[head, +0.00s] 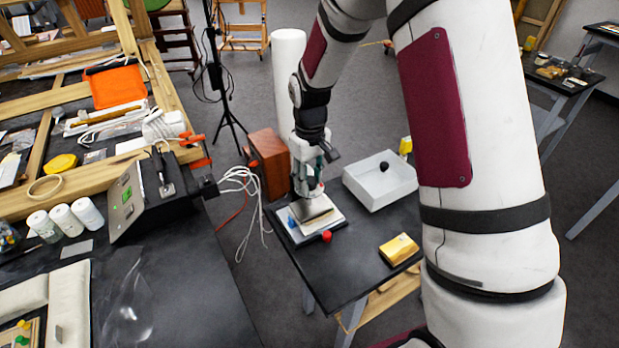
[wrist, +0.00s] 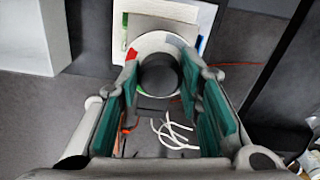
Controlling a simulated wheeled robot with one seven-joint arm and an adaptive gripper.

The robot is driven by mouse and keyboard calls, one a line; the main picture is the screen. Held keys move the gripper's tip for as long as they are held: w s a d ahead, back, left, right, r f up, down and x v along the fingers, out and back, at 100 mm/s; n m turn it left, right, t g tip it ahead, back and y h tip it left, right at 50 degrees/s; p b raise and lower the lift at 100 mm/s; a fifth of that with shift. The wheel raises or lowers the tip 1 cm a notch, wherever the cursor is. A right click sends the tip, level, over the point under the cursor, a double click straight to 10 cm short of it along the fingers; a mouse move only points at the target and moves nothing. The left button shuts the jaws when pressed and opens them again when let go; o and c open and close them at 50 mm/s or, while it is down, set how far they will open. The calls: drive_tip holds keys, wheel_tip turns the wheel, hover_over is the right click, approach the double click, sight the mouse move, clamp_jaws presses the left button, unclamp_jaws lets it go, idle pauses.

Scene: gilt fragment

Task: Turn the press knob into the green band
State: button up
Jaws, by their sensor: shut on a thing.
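The press (head: 318,214) stands on the small black table, with a pale board and a grey plate in sight. My gripper (head: 308,190) is over it, pointing down. In the wrist view, the dark round press knob (wrist: 158,77) lies between the teal finger pads of my gripper (wrist: 160,86), which is shut on it. A pale dial ring (wrist: 150,41) surrounds the knob. It has a red patch at its left and a small green band (wrist: 142,91) at its lower left edge. My fingers hide part of the ring. I cannot make out a pointer on the knob.
A white open box (head: 380,185) with a dark ball stands right of the press. A yellow block (head: 399,249) lies near the table's right edge. A red-brown box (head: 268,163) stands behind the press. White cables (head: 243,184) hang in the gap to the left workbench.

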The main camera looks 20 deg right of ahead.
drive_tip(key=m, duration=0.6)
drive_tip(key=shift+a, duration=0.1)
drive_tip(key=m, duration=1.2)
drive_tip(key=m+p, duration=0.1)
drive_tip(key=m, duration=0.4)
drive_tip(key=shift+w+m, duration=0.15)
drive_tip(key=shift+m, duration=0.25)
drive_tip(key=o, duration=1.2)
drive_tip(key=shift+c, duration=0.2)
